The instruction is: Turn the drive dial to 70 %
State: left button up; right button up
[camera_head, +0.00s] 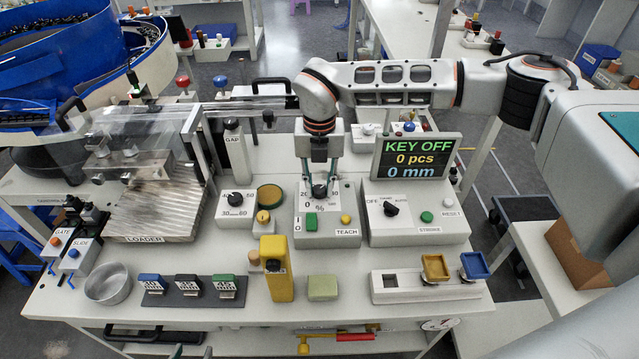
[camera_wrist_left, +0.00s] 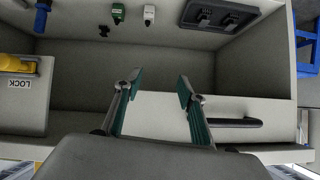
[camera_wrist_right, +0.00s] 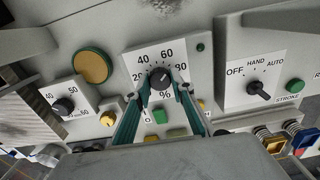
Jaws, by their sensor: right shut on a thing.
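The drive dial (camera_wrist_right: 160,78) is a black knob on a white plate marked 20, 40, 60, 80 and %. In the head view the dial (camera_head: 319,190) is mostly covered by my right gripper (camera_head: 320,183), which points straight down over it. In the right wrist view my right gripper (camera_wrist_right: 159,92) has one finger on each side of the knob and is shut on it. The knob's pointer is too small to read surely. My left gripper (camera_wrist_left: 160,84) is open and empty, low beside the bench's open shelf.
The display (camera_head: 417,158) reads KEY OFF, 0 pcs, 0 mm. A green button (camera_head: 311,220) and a yellow button (camera_head: 346,219) sit in front of the dial.

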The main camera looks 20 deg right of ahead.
aim_at(320, 189)
jog(key=shift+m, duration=0.6)
jog(key=o, duration=1.1)
jog(key=shift+r, duration=0.1)
notch_tip(320, 189, up, 12)
dwell(0.3)
